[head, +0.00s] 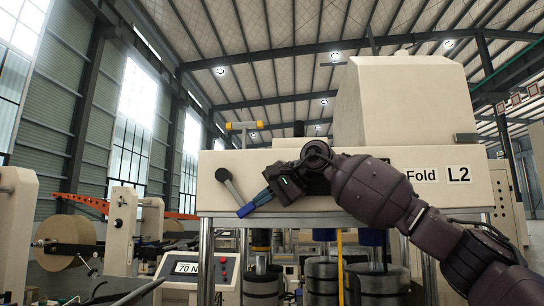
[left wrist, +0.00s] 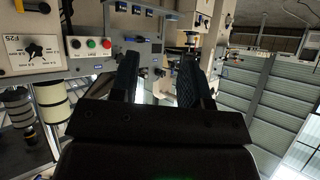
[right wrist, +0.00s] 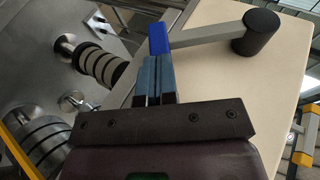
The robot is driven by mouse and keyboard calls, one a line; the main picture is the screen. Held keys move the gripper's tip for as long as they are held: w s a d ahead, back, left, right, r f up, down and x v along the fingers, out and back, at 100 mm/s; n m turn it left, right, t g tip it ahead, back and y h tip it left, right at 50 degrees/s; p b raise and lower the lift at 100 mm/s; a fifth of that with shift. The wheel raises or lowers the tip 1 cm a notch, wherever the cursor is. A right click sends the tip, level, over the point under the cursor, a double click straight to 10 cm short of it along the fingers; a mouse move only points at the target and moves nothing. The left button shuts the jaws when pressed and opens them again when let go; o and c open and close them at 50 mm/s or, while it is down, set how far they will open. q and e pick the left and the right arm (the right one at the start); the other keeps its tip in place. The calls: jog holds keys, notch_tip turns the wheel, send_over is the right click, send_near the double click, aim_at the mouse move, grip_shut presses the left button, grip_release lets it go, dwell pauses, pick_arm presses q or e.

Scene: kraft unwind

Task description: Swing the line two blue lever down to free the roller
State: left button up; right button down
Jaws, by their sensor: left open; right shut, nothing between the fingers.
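The line two lever has a black round hub (head: 223,174), a grey bar and a blue end (head: 245,210). It is on the cream housing marked L2 and slants down to the right from its hub. In the right wrist view the blue end (right wrist: 158,38) is just beyond my fingertips, with the grey bar running right to the hub. My right gripper (head: 257,200) is shut and empty, its tips at the blue end; whether they touch is unclear. My left gripper (left wrist: 158,72) is open and empty in the left wrist view, and does not clearly show in the head view.
The cream housing (head: 330,208) stands on metal posts, with dark rollers (head: 322,280) below it. A 70 N panel (head: 188,268) stands lower left. In the left wrist view, a panel with coloured buttons (left wrist: 90,44) lies beyond the left finger.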

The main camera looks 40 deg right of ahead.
aim_at(245, 216)
jog(key=f+t+b, duration=0.1)
jog(key=w+a+f+y+b, duration=0.1)
jog(key=f, duration=0.1)
jog(key=shift+w+a+m+t+y, duration=0.15)
jog(key=shift+m+t+y, duration=0.15)
jog(key=shift+t, duration=0.1)
jog(key=shift+w+a+f+t+y+b, duration=0.3)
jog(key=shift+w+a+t+y+b, duration=0.1)
jog(key=shift+t+b, duration=0.15)
pick_arm(q)
jog(key=f, duration=0.2)
jog(key=s+f, duration=0.2)
jog(key=f, duration=0.1)
jog(key=shift+f+b, duration=0.3)
pick_arm(e)
jog(key=shift+w+a+f, duration=0.1)
jog(key=shift+w+a, duration=0.1)
jog(key=shift+a, duration=0.15)
pick_arm(q)
jog(key=shift+w+r, duration=0.2)
jog(key=shift+r, duration=0.05)
jog(key=shift+s+f, duration=0.15)
pick_arm(e)
jog(key=shift+f, duration=0.1)
